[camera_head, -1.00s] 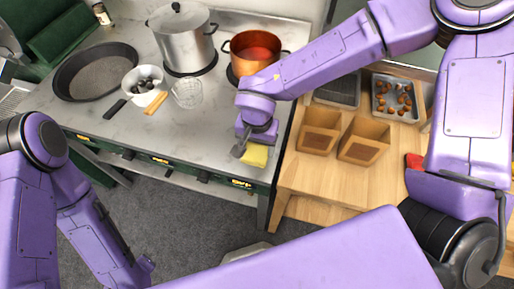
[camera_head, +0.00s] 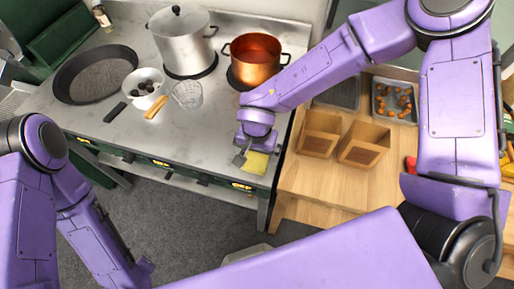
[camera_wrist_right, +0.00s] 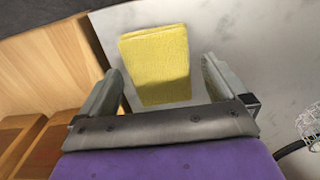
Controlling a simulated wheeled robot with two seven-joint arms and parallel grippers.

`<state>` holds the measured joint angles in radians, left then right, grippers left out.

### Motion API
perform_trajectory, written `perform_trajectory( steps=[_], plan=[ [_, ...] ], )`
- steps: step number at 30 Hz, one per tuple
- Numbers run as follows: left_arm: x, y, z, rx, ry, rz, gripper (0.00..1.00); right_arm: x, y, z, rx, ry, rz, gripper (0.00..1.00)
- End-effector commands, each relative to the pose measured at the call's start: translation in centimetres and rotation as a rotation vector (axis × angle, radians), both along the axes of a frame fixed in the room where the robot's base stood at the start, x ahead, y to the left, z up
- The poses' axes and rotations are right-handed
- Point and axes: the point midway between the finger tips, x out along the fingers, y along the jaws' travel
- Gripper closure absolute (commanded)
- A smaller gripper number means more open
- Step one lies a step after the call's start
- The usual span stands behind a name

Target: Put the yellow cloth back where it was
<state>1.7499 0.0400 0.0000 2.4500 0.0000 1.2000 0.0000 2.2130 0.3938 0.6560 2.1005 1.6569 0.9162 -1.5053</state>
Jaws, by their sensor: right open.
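The yellow cloth (camera_head: 257,163) lies folded on the grey counter, close to its front right corner. It also shows in the right wrist view (camera_wrist_right: 157,52), flat and uncovered, just ahead of the fingers. My right gripper (camera_head: 243,158) is above the counter at the cloth's left side in the head view. In the right wrist view the right gripper (camera_wrist_right: 158,88) has its two fingers wide apart, with the near part of the cloth between them in the picture. I cannot tell whether the fingers touch it. My left arm is at the left; its fingers cannot be made out.
A copper pot (camera_head: 254,50) and a steel pot (camera_head: 183,42) stand behind on the counter. A wire strainer (camera_head: 187,94), a white bowl (camera_head: 143,82) and a dark pan (camera_head: 95,74) are to the left.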

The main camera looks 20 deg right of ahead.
Motion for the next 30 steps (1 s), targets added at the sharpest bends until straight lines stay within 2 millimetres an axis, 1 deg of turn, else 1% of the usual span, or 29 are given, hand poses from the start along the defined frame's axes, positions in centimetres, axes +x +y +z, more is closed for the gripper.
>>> perform_trajectory(
  steps=[2,5,9,12,15,18,20,30],
  plan=[
    [0.0,0.0,0.0,0.000,0.000,0.000,0.42,0.1,0.0,1.1,0.003,-0.004,-0.001,0.01],
    [0.0,0.0,-0.1,0.000,0.000,0.000,0.42,0.1,0.0,3.4,0.005,-0.006,-0.003,0.01],
    [0.0,0.0,-0.3,0.000,0.000,0.000,0.42,0.1,0.0,7.2,0.005,-0.006,-0.002,0.01],
    [0.0,0.0,-0.4,0.000,0.000,0.000,0.42,0.1,0.0,9.4,0.003,-0.004,-0.002,0.01],
    [0.0,0.0,-0.5,0.000,0.000,0.000,0.42,0.1,0.0,11.0,0.003,-0.003,-0.001,0.01],
    [0.0,0.0,-0.5,0.000,0.000,0.000,0.42,0.0,0.0,11.9,0.001,-0.002,0.000,0.01],
    [0.0,0.0,-0.5,0.000,0.000,0.000,0.42,0.0,0.0,12.1,0.000,-0.001,0.000,0.01],
    [0.0,0.0,-0.5,0.000,0.000,0.000,0.42,0.0,0.0,12.1,-0.001,-0.001,0.000,0.01]
  ],
)
